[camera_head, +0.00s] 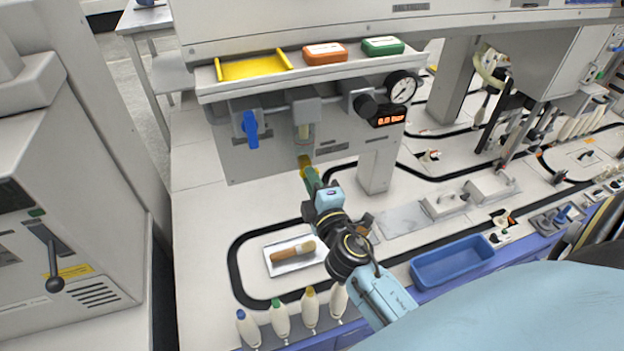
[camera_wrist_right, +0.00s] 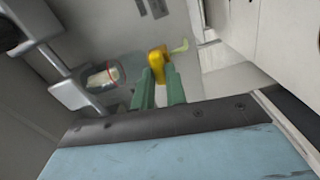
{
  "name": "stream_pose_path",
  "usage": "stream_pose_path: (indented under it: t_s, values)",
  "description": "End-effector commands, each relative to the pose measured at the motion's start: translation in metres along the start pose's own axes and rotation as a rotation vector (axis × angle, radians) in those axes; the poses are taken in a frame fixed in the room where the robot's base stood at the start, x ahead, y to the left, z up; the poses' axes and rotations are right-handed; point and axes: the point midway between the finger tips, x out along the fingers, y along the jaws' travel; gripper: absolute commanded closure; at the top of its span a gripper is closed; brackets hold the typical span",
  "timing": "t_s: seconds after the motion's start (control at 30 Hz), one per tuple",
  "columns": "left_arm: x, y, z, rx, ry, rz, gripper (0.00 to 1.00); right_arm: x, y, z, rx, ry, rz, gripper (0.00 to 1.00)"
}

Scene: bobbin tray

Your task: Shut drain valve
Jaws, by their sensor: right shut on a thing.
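The drain valve's yellow handle (camera_head: 304,160) is below the small clear filter bowl (camera_head: 303,143) under the pipework of the grey panel. In the right wrist view the yellow handle (camera_wrist_right: 157,58) is at the tips of my green fingers, with a pale spout beside it. My right gripper (camera_head: 308,171) reaches up from below and is shut on the yellow handle; its fingers (camera_wrist_right: 160,76) partly hide the handle. The filter bowl with a reddish band (camera_wrist_right: 103,76) is to the left there. My left gripper is not in view.
A blue lever (camera_head: 250,129) hangs on the panel at left. A gauge (camera_head: 402,89) and a red display reading 0.0 bar (camera_head: 388,118) are at right. A shelf (camera_head: 222,92) with trays is above. Several bobbins and a blue bin (camera_head: 452,262) are below.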

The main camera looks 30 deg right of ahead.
Motion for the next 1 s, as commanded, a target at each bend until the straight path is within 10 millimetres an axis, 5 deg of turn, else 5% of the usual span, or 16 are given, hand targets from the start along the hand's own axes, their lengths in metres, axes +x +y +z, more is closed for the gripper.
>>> stream_pose_path:
  t_s: [0.83,0.87,1.0]
  values:
    - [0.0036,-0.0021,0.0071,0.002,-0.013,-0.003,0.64,0.0002,-0.0001,-0.0011,-0.141,0.003,0.002,1.0]
    - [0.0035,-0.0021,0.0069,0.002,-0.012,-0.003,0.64,0.0002,-0.0001,-0.0011,-0.141,0.003,0.002,0.85]
    - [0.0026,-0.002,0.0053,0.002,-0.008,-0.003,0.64,0.0002,-0.0002,-0.0008,-0.141,0.002,0.001,0.67]
